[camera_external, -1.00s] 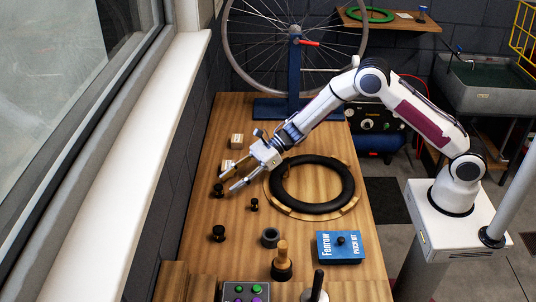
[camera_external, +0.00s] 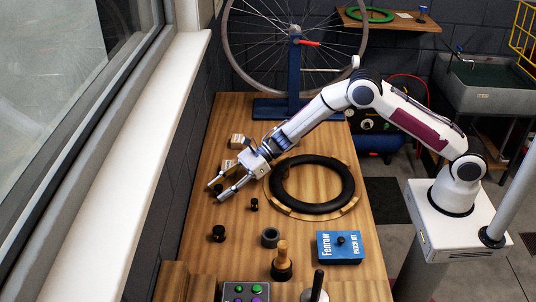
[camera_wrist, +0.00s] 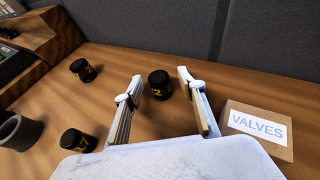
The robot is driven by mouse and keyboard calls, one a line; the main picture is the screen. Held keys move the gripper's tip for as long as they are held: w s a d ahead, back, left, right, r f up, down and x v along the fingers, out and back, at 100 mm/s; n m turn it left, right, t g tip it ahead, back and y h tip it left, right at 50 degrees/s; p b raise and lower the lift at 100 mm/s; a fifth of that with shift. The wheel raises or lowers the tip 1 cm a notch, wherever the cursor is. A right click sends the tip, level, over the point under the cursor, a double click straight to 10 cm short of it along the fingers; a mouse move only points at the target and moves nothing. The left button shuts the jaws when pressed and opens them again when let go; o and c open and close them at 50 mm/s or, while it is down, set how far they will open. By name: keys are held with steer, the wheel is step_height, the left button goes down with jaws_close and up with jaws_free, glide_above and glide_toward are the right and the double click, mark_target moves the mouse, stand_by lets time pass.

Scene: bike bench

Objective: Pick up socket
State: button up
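A black socket (camera_wrist: 159,84) marked with a yellow 2 stands on the bench, between the two fingers of my gripper (camera_wrist: 160,80) in the wrist view. In the external view this socket (camera_external: 218,188) is mostly hidden by my gripper (camera_external: 215,192). My gripper is open, with a gap showing between the socket and each finger. Two more black sockets stand free on the bench, one nearer the wall (camera_wrist: 82,69) and one farther from it (camera_wrist: 77,143). They also show in the external view, at the front (camera_external: 218,233) and to the right (camera_external: 255,204).
A box labelled VALVES (camera_wrist: 257,130) stands close beside the right finger in the wrist view. A dark grey ring (camera_external: 270,237), a wooden-handled tool (camera_external: 282,262) and a blue patch kit (camera_external: 341,252) stand nearer the front. A black tyre (camera_external: 347,181) lies right of my gripper.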

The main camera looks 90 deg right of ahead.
mark_target(219, 186)
steer(key=shift+w+a+f, duration=0.15)
steer(key=shift+w+a, duration=0.05)
steer(key=shift+w, duration=0.1)
steer(key=shift+c, duration=0.5)
jaws_close()
steer(key=shift+r, duration=0.2)
steer(key=shift+r, duration=4.85)
